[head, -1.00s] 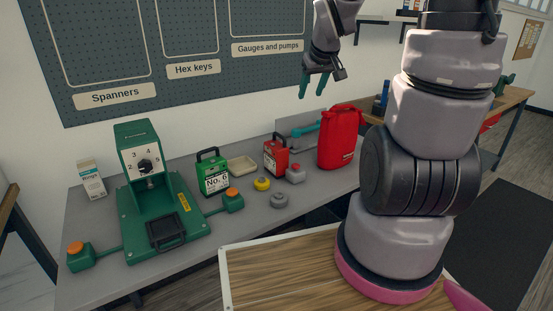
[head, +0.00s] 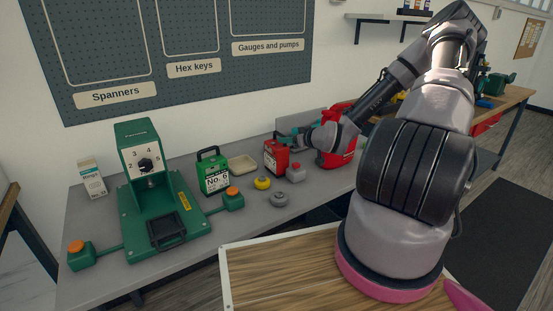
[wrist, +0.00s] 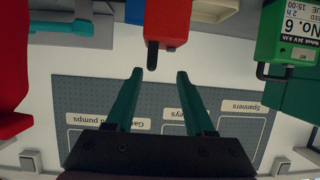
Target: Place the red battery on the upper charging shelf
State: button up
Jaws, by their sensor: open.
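The red battery (head: 276,157) stands upright on the grey bench, with a dark handle on top. In the wrist view, which is upside down, the red battery (wrist: 167,22) shows at the top edge with its handle pointing down the picture. My gripper (wrist: 159,75) is open and empty; its two green fingers point at the battery, with the handle just beyond the fingertips and between their lines. In the head view my gripper (head: 289,138) is just right of the battery's top, partly hidden by my wrist. A wall shelf (head: 372,17) shows at upper right; I cannot tell if it is the charging shelf.
A green No. 6 battery (head: 213,174) and a green machine (head: 165,220) stand to the left. A red can (head: 341,155) is close on the right, partly behind my arm. A grey, red-capped bottle (head: 295,172) and a yellow piece (head: 262,183) sit nearby.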

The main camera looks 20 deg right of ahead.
jog(key=shift+w+d+r+t, duration=0.1)
jog(key=shift+w+d+t, duration=0.15)
jog(key=shift+t, duration=0.15)
jog(key=shift+w+a, duration=0.1)
jog(key=shift+w, duration=0.2)
jog(key=x, duration=1)
jog(key=shift+w+d, duration=0.25)
grip_shut()
dwell(0.6)
jog(key=shift+r, duration=0.2)
